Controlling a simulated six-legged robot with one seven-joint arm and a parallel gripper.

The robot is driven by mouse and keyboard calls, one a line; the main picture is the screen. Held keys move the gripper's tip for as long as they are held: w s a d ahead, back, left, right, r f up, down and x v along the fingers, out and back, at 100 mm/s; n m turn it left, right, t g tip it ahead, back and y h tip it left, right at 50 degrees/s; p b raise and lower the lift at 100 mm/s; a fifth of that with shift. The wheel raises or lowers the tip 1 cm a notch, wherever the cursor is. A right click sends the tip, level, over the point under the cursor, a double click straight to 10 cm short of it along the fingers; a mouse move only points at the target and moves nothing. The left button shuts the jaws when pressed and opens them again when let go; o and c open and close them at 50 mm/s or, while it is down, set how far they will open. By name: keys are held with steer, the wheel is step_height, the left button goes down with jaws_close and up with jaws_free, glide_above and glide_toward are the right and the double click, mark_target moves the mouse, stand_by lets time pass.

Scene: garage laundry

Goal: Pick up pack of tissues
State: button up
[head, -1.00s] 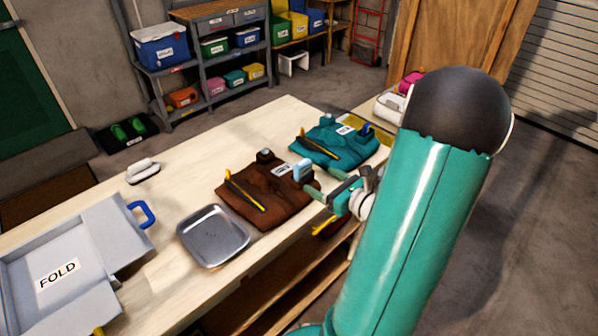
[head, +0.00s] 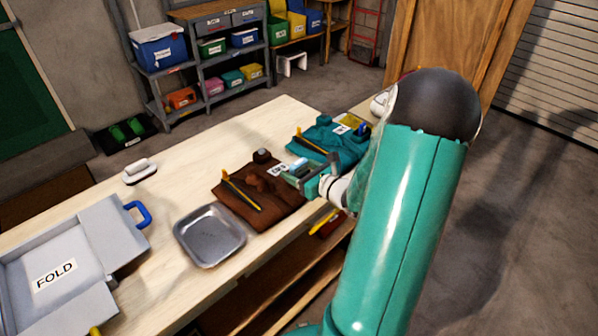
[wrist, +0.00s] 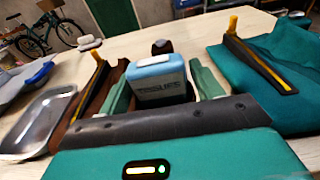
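The pack of tissues (wrist: 158,80) is a small light-blue and grey box marked TISSUES. It stands upright on the folded brown garment in the wrist view. In the head view the pack (head: 300,165) is small and partly hidden by my gripper (head: 309,173), at the garment's right side. My gripper (wrist: 160,70) is open, with one green finger on each side of the pack. The left finger is close to the pack and a gap shows at the right finger. I cannot tell whether either finger touches it.
The brown garment (head: 240,204) carries a yellow-and-black tool and a dark small object. A teal garment (head: 316,139) lies beyond it. A metal tray (head: 210,236) and a grey FOLD board (head: 50,250) are to the left.

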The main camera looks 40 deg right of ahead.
steer(key=c, duration=0.7)
steer(key=shift+r, duration=0.1)
